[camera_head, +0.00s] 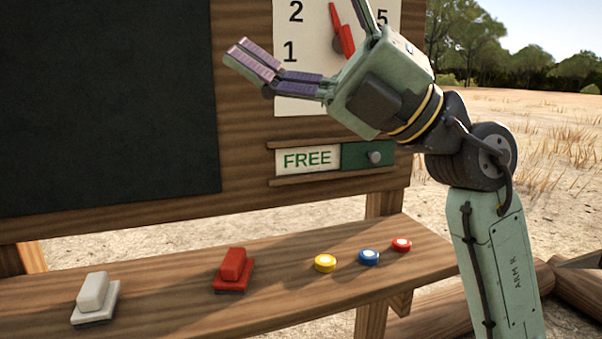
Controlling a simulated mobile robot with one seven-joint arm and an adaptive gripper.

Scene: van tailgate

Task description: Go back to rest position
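My gripper (305,28) is raised in front of the upper right part of a wooden board. One finger with purple pads reaches left, and another points up to the top edge of the picture. The fingers are spread wide and nothing shows between them. My arm comes up from the lower right and bends at the dark wrist joint. The gripper covers part of a white dial card (290,50) with numbers and a red pointer (341,32). Whether it touches the card cannot be told.
A FREE sign (307,159) with a green slider (368,156) sits below the gripper. The shelf (180,302) holds a white eraser (95,294), a red eraser (233,268), and yellow (325,263), blue (369,257) and red (402,244) discs. A dark panel (110,110) fills the left.

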